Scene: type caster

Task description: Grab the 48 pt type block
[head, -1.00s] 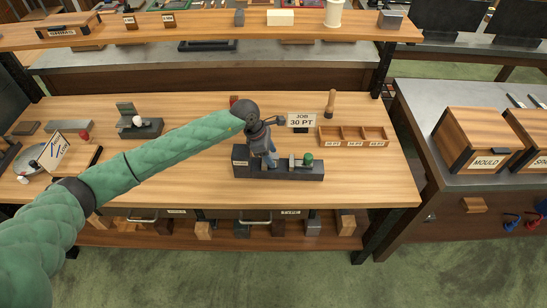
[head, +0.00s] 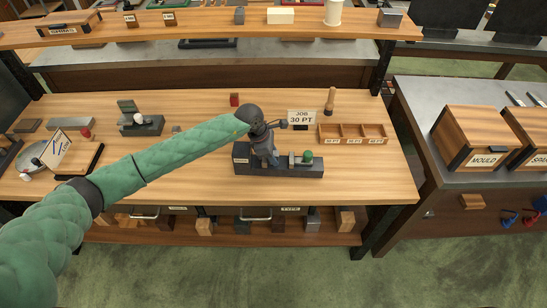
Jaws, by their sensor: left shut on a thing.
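My left gripper (head: 270,163) points down at a long dark fixture (head: 299,171) in the middle of the bench. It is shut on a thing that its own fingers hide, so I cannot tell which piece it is. A green knob (head: 307,156) sits on the fixture just right of the gripper. No 48 pt type block can be made out by its label. A sign (head: 301,119) behind the fixture reads "JOB 30 PT". A wooden tray (head: 353,135) with labelled compartments lies to the right; its labels are too small to read surely. My right gripper is out of view.
A wooden-handled tool (head: 330,101) stands behind the tray, and a small red block (head: 234,100) lies behind my arm. A grey device (head: 139,125) is at the left. The bench's front right is clear. A "MOULD" box (head: 485,140) stands on the right-hand table.

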